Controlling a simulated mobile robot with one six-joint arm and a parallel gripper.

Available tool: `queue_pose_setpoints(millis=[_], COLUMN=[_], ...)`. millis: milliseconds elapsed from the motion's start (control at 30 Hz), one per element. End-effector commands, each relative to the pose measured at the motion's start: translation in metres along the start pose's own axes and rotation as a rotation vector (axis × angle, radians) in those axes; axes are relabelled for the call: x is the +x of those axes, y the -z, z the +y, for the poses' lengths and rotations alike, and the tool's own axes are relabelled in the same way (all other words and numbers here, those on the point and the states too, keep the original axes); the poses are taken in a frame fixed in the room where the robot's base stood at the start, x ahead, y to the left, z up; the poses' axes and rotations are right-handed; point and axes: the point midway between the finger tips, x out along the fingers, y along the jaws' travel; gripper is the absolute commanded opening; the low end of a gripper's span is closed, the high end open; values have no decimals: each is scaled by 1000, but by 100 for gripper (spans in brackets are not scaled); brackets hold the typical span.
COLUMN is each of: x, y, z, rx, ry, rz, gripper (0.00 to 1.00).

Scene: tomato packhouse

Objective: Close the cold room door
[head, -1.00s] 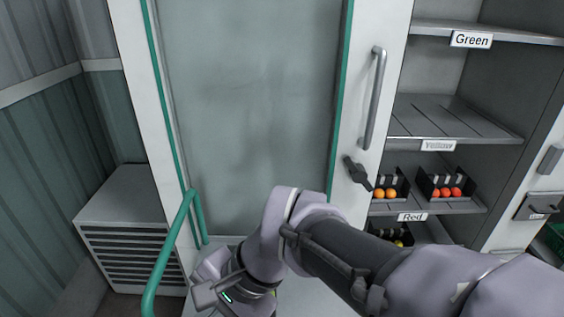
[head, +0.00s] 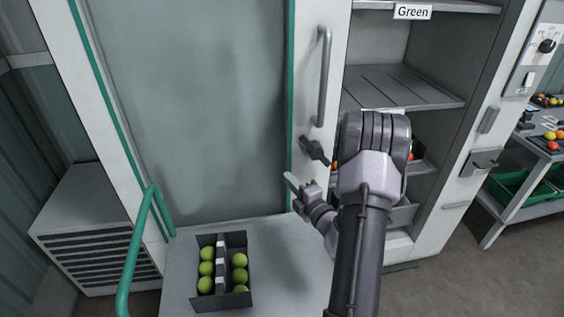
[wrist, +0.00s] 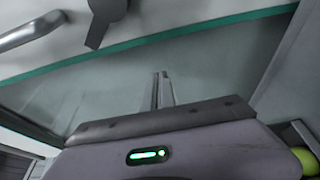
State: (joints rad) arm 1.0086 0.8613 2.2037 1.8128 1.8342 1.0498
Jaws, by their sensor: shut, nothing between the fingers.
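The cold room door (head: 185,110) stands open. It has a large glass pane, a white frame and green seals. Its long bar handle (head: 323,75) and a dark latch lever (head: 313,150) are on its right edge; the handle (wrist: 32,30) and lever (wrist: 104,20) also show in the wrist view. My gripper (head: 290,181) is shut and empty, in front of the door's lower right part, below and left of the lever. Its fingers also show in the wrist view (wrist: 162,88). I cannot tell whether they touch the door.
Right of the door, the cabinet's shelves (head: 400,85) are exposed, one labelled Green; my arm hides part of them. A trolley top (head: 275,280) with a green handle (head: 140,245) carries a carton (head: 222,304) of green tomatoes. A louvred unit (head: 90,215) stands left. A bench (head: 535,147) stands right.

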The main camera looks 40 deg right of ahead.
Motion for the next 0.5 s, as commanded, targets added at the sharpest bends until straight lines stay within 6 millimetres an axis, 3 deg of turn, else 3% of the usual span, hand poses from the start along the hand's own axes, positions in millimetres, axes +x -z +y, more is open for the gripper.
queue_pose_setpoints(millis=[167, 500], x=[28, 102], y=[3, 4], z=[-1, -2], rx=[-4, -5], ry=[-2, -2], rz=[6, 8], gripper=[0, 0])
